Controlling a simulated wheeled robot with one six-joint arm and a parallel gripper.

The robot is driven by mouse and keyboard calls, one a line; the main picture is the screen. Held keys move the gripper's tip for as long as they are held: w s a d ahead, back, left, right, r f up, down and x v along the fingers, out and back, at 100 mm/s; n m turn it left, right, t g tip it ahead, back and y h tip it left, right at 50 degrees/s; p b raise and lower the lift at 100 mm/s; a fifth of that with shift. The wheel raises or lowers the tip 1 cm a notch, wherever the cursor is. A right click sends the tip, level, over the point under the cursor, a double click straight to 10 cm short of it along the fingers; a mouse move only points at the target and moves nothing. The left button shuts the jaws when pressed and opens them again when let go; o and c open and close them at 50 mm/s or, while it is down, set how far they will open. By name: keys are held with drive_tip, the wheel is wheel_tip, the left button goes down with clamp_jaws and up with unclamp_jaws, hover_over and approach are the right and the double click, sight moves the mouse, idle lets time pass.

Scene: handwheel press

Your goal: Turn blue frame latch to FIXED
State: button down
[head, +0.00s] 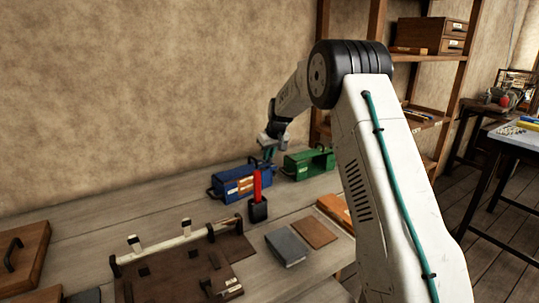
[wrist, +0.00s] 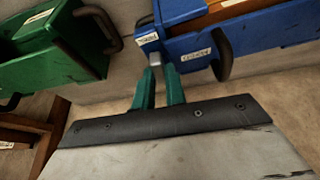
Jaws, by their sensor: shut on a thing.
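The blue frame (head: 228,187) stands on the bench by the wall, with dark handles and orange-brown boards in it. In the wrist view, the blue frame (wrist: 205,45) fills the upper right and carries small white labels whose words I cannot read surely. My gripper (head: 267,152) is above the frame's right end. In the wrist view, the green fingers of my gripper (wrist: 158,74) are shut on a small grey latch (wrist: 154,58) at the frame's corner, beside a label (wrist: 147,38). The fingers partly hide the latch, so I cannot tell its setting.
A green frame (head: 308,163) stands close on the right, and also shows in the wrist view (wrist: 50,55). A black holder (head: 258,211) with a red piece stands in front. A grey book (head: 286,246), a brown one (head: 316,233) and a wooden jig (head: 180,268) lie nearer.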

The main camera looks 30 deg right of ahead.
drive_tip(key=m, duration=0.1)
drive_tip(key=m+h, duration=0.1)
drive_tip(key=m, duration=0.2)
drive_tip(key=shift+a+h, duration=0.25)
drive_tip(key=shift+h, duration=0.15)
drive_tip(key=m, duration=0.1)
drive_tip(key=m+h, duration=0.1)
drive_tip(key=m, duration=0.1)
drive_tip(key=m+g, duration=0.1)
drive_tip(key=shift+w+a+m, duration=0.15)
drive_tip(key=shift+a+m, duration=0.1)
drive_tip(key=shift+m, duration=0.15)
drive_tip(key=m, duration=0.1)
drive_tip(key=m+g+h, duration=0.1)
drive_tip(key=m, duration=0.1)
drive_tip(key=shift+w+a+m, duration=0.1)
drive_tip(key=shift+w+m, duration=0.05)
drive_tip(key=shift+m, duration=0.15)
drive_tip(key=shift+w+a+m+g+h, duration=0.15)
drive_tip(key=shift+m+g, duration=0.25)
drive_tip(key=shift+m, duration=0.55)
drive_tip(key=shift+d+m+g+h, duration=0.1)
drive_tip(key=shift+m+g+h, duration=0.25)
drive_tip(key=shift+m, duration=0.6)
drive_tip(key=c, duration=1.4)
unclamp_jaws()
drive_tip(key=shift+c, duration=0.2)
drive_tip(key=v, duration=0.7)
drive_tip(key=shift+a+r, duration=0.2)
drive_tip(key=shift+r, duration=0.15)
